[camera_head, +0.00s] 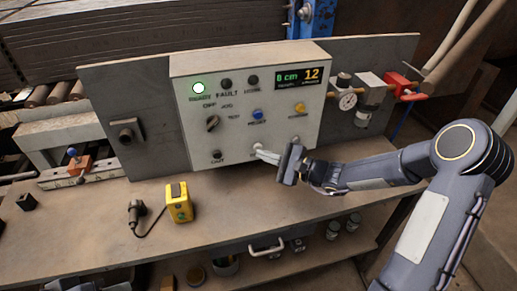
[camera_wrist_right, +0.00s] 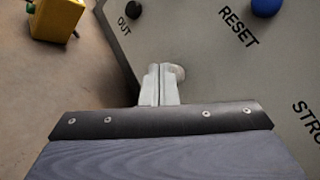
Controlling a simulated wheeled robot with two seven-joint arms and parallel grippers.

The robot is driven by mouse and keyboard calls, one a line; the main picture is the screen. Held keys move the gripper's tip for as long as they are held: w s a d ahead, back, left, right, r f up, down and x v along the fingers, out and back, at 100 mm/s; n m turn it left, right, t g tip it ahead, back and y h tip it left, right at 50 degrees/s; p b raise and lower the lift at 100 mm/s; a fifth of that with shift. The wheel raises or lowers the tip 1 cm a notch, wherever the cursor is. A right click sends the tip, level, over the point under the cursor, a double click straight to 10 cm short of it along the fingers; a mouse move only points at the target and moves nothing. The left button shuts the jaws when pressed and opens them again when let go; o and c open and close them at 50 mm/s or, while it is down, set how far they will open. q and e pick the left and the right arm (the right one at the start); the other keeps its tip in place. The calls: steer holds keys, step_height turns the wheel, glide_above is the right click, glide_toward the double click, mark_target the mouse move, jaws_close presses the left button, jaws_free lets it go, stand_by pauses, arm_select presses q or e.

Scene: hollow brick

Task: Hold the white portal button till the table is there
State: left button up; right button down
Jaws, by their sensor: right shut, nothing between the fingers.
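The grey control box (camera_head: 182,100) stands upright on the bench. A whitish round button (camera_wrist_right: 178,71) shows partly behind my fingertips in the right wrist view, right of the black OUT button (camera_wrist_right: 134,11). My right gripper (camera_head: 262,154) is shut and empty, its fingertips (camera_wrist_right: 156,74) at this button; whether they press it I cannot tell. In the head view the gripper hides most of the button and its label. The display (camera_head: 297,78) reads "8 cm" and "12", and a lamp (camera_head: 199,88) glows white-green. My left gripper is out of view.
A blue RESET button (camera_head: 257,114), a yellow button (camera_head: 299,107) and a selector knob (camera_head: 212,123) are on the panel. A yellow box (camera_head: 179,203) and a black corded piece (camera_head: 135,211) lie on the bench (camera_head: 90,225). A pressure gauge (camera_head: 347,101) is at right.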

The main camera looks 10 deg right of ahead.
steer(key=shift+w, duration=0.5)
stand_by(1.9)
steer(key=shift+s, duration=0.15)
steer(key=shift+s+b, duration=0.6)
steer(key=shift+s, duration=0.15)
steer(key=shift+s, duration=0.1)
steer(key=s+b, duration=0.1)
steer(key=s, duration=0.3)
steer(key=shift+s+d, duration=0.1)
steer(key=shift+s, duration=0.3)
